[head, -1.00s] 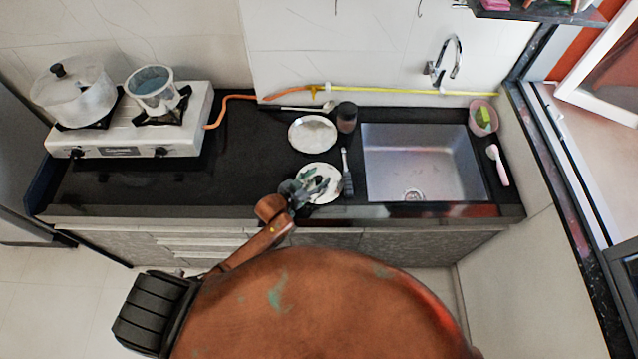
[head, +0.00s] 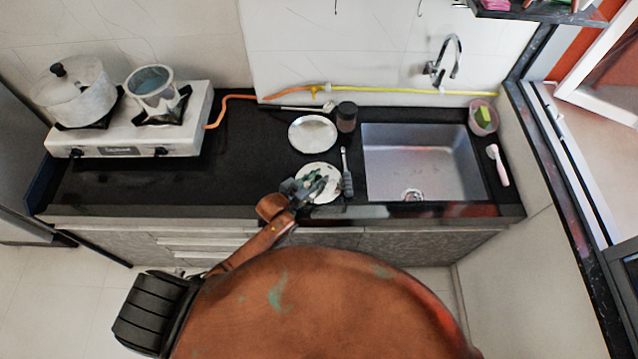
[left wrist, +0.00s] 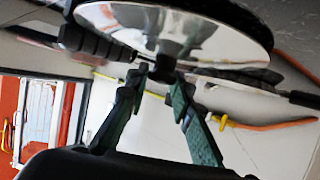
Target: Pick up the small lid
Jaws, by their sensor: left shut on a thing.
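The small lid (head: 331,191) is a round pale disc at the front of the black counter, left of the sink. In the left wrist view it shows as a shiny silver disc (left wrist: 215,35) with a dark edge, and a dark knob (left wrist: 163,66) at its middle. My left gripper (head: 318,182) is over the lid, with its green fingers shut on the knob; its fingertips (left wrist: 163,74) also show in the left wrist view. The lid looks as if it rests on the counter. My right gripper is not in view.
A second round silver disc (head: 312,133) lies behind the lid, with a dark jar (head: 346,116) beside it. A dark brush (head: 346,175) lies close to the lid's right. The sink (head: 424,163) is farther right. The stove (head: 130,120) is left, with clear counter between.

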